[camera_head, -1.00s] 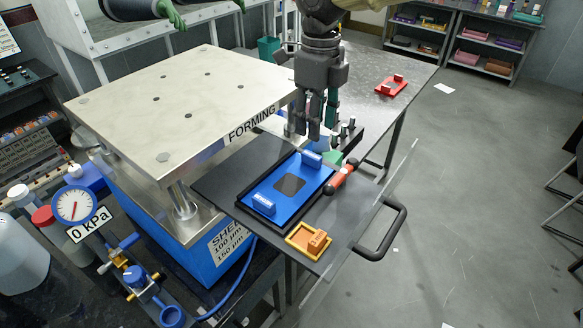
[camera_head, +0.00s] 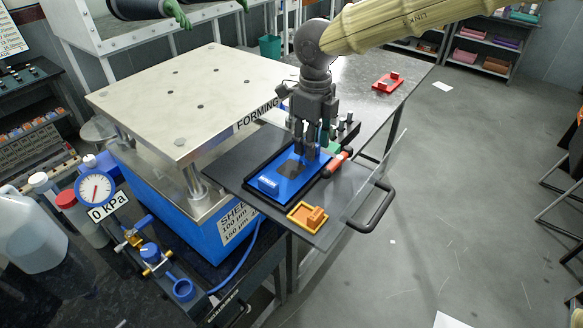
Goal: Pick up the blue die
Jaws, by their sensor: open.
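The blue die (camera_head: 291,184) is a flat blue plate with a dark square in its middle and a raised blue block at its near left end. It lies in a black tray (camera_head: 248,195) on the pulled-out drawer plate of the forming press. My gripper (camera_head: 305,155) points down over the far end of the die, its fingers apart. The fingers hide the raised block at that end. I cannot tell whether they touch the die.
A red-handled tool (camera_head: 337,161) lies just right of the blue die. The press's top plate (camera_head: 190,95) stands at left. A red die (camera_head: 388,81) sits on the back table.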

